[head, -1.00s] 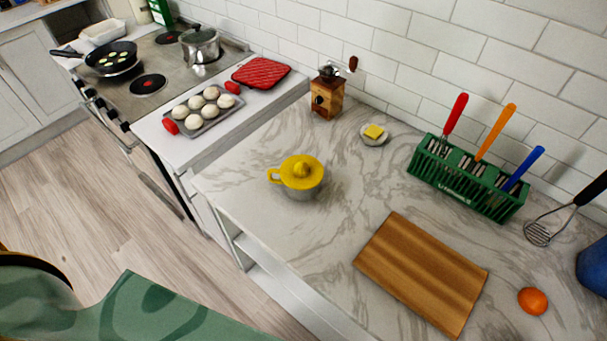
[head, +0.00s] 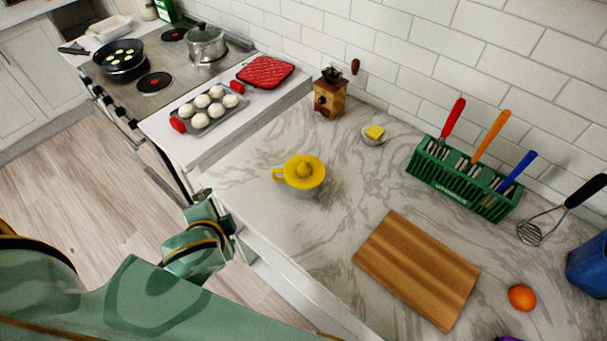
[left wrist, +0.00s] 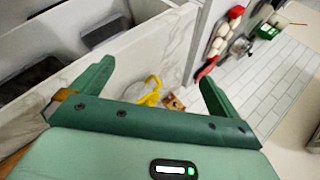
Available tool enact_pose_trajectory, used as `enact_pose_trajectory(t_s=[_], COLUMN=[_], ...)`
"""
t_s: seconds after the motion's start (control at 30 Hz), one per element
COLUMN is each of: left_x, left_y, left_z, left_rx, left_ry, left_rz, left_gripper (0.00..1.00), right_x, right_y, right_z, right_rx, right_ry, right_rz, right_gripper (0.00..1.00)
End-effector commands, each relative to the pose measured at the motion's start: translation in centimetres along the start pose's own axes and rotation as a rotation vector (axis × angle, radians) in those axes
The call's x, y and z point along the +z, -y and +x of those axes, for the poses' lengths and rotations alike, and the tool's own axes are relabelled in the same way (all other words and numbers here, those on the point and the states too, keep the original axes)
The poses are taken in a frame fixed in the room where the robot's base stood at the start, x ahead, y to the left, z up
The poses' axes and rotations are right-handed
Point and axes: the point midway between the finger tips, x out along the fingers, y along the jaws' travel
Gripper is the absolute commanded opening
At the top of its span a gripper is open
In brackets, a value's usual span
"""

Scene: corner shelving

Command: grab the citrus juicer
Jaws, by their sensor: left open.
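The citrus juicer (head: 303,174), with a yellow top and handle over a clear-looking bowl, stands upright on the marble counter near its left edge. Its handle points left. In the left wrist view the juicer (left wrist: 151,97) shows beyond the counter edge, between my fingers but farther off. My left gripper (left wrist: 157,85) is open and empty. In the head view my left gripper (head: 215,207) is partly hidden by its own wrist, beside the counter's left edge, left of and apart from the juicer. My right gripper is not in view.
A wooden grinder (head: 329,97) and a small dish with a yellow piece (head: 375,134) stand behind the juicer. A cutting board (head: 416,270), green cutlery rack (head: 462,180) and orange (head: 522,297) are to the right. The counter around the juicer is clear.

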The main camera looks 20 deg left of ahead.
Motion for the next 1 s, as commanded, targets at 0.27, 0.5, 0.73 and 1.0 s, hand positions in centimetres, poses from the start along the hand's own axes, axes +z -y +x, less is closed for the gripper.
enact_pose_trajectory(t_s=[0.27, 0.5, 0.73, 1.0], left_x=[-5.1, -8.9, -9.5, -12.3], left_y=[1.1, -1.2, -4.3, -4.3], left_z=[1.9, 4.5, 6.6, 10.4], left_rx=[-0.235, -0.522, -0.782, -0.813], left_ry=[-0.137, -0.223, -0.252, -0.253], left_rz=[0.668, 1.434, 2.062, 2.127], left_gripper=[1.00, 1.00, 1.00, 1.00], right_x=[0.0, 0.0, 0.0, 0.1], right_y=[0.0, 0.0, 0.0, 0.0], right_z=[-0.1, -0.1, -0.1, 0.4], right_rx=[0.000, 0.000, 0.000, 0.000], right_ry=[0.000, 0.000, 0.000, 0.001], right_rz=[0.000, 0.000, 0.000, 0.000], right_gripper=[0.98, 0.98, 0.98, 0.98])
